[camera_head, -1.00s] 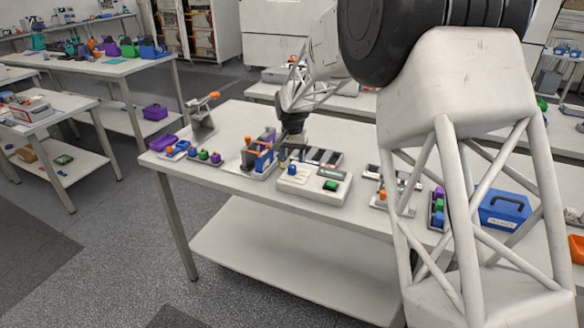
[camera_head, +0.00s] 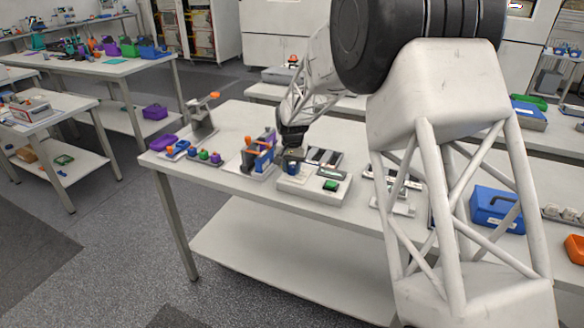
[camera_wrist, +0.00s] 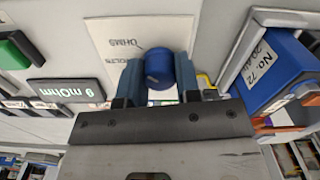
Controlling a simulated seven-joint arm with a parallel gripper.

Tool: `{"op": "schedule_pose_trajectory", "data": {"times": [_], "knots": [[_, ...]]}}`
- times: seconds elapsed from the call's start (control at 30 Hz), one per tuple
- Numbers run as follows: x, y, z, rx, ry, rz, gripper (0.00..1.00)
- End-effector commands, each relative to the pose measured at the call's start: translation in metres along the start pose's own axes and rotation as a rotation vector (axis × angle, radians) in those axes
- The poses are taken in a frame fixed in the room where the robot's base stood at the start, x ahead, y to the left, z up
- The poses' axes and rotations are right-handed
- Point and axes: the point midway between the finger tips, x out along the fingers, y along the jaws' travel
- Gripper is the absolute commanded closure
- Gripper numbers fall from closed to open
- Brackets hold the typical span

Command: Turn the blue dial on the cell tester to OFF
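The cell tester (camera_head: 310,188) is a pale box on the bench in the head view; its panel (camera_wrist: 112,38) fills the upper wrist view. Its blue dial (camera_wrist: 159,66) stands up from a white label plate, where OHMS and VOLTS read upside down. I see no OFF mark. The dial is partly visible under my gripper in the head view (camera_head: 292,168). My gripper (camera_wrist: 159,72) is open, with one blue-grey finger on each side of the dial. The gaps are narrow, and I cannot tell whether the fingers touch it.
The tester's display (camera_wrist: 67,92) reads 0 mOhm, with a green button (camera_wrist: 20,50) beside it. A blue block marked No. 72 (camera_wrist: 268,70) stands close on the right in the wrist view. An orange-and-blue fixture (camera_head: 260,155) is left of the tester in the head view.

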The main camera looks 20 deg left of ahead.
Motion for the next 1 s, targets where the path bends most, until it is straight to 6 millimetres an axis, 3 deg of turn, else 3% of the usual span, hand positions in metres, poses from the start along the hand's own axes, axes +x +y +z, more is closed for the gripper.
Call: {"op": "schedule_pose_trajectory", "data": {"times": [0.03,0.13,0.57,1.0], "knots": [[-0.0001,0.0002,0.0,0.0,0.0,0.0,0.79],[-0.0001,0.0002,0.0,0.0,0.0,0.0,0.93],[-0.0011,0.0002,-0.0003,-0.065,0.001,0.0,0.93],[-0.0011,0.0002,0.0001,-0.374,0.0,0.0,0.93]]}}
